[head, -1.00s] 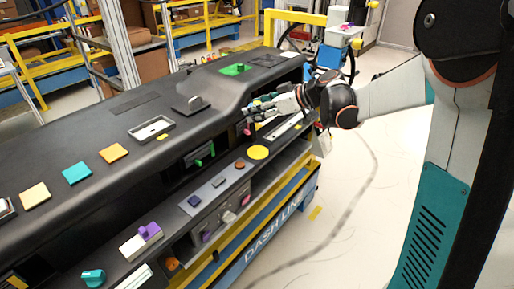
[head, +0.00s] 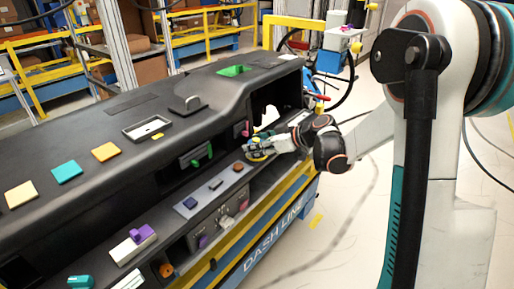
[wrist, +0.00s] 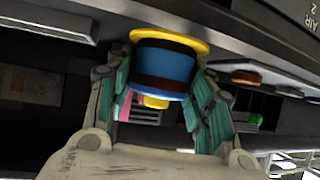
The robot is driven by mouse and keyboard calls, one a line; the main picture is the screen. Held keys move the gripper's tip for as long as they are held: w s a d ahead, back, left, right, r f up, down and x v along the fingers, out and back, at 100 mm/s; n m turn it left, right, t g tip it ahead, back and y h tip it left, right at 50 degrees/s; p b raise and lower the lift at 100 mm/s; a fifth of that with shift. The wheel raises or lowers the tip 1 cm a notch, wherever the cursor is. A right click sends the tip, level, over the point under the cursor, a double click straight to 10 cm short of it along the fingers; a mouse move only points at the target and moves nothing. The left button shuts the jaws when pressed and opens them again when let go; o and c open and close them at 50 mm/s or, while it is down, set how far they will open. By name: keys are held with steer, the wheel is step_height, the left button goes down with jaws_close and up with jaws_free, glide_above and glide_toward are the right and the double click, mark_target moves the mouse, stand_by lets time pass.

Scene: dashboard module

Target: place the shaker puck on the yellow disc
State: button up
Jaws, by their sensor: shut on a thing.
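The shaker puck (wrist: 163,70) is a blue cylinder with a dark band near its upper end in the wrist view. My gripper (wrist: 160,85) is shut on its sides, with teal-lined fingers left and right of it. The yellow disc (wrist: 170,37) shows right against the dark-banded end of the puck; I cannot tell whether they touch. In the head view my gripper (head: 258,146) is over the yellow disc (head: 257,157) on the console ledge. The fingers mostly cover the puck and disc there.
A panel with a navy square (head: 190,203) and a brown button (head: 238,167) lies left of my gripper along the ledge. A green-handled drawer (head: 202,162) is behind it. A white-and-purple block (head: 133,245) sits farther left. The dashboard top rises behind the ledge.

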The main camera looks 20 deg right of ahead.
steer(key=o, duration=1.4)
steer(key=shift+r, duration=0.1)
steer(key=shift+s+d+r, duration=0.15)
steer(key=p+v, duration=0.3)
steer(key=v, duration=0.8)
steer(key=shift+s+d+r, duration=0.15)
steer(key=shift+s+d, duration=0.05)
